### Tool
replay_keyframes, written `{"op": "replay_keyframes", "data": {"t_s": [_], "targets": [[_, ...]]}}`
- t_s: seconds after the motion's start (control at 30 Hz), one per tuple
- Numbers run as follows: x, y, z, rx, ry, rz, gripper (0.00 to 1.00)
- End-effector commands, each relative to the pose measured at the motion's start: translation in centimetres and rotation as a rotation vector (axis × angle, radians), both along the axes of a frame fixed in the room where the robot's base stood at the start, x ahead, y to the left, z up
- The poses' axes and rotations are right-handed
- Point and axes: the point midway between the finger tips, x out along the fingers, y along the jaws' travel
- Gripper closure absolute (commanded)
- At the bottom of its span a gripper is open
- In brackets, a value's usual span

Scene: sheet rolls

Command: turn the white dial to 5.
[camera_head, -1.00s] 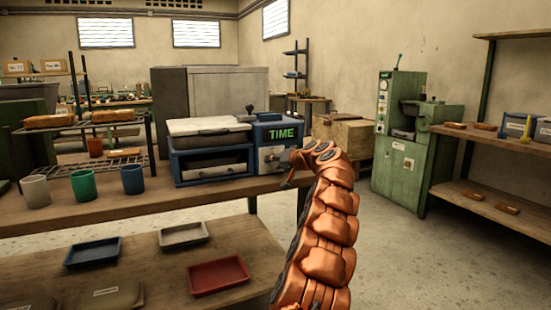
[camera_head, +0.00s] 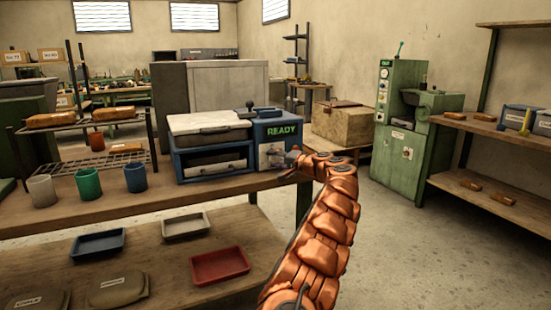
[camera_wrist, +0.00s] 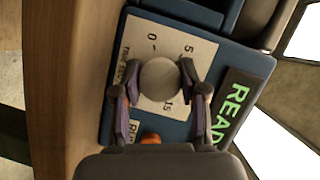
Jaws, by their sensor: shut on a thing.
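The white dial (camera_wrist: 158,80) is a round pale knob on a light scale plate (camera_wrist: 182,44) marked 0, 5 and 15. My gripper (camera_wrist: 160,86) is shut on the dial, one finger on each side. I cannot make out a pointer, so the setting cannot be told. An orange button (camera_wrist: 150,138) shows beside the dial, partly hidden by my gripper. In the head view my gripper (camera_head: 285,160) reaches the panel and the dial is hard to make out.
The machine stands on a wooden bench (camera_head: 75,214) with grey, green and blue cups (camera_head: 135,178) and a wire rack (camera_head: 110,160) to its left. Red, blue and white trays (camera_head: 219,266) lie on the lower shelf. A green machine (camera_head: 400,130) stands right. Floor right of the bench is clear.

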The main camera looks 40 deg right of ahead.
Motion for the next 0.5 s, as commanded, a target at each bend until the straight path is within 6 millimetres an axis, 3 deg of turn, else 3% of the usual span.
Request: {"op": "replay_keyframes", "data": {"t_s": [0.47,0.5], "targets": [[0.04,0.02,-0.03,0.01,-0.003,0.0,0.92],[0.04,0.04,-0.03,0.01,-0.003,0.0,0.54]]}}
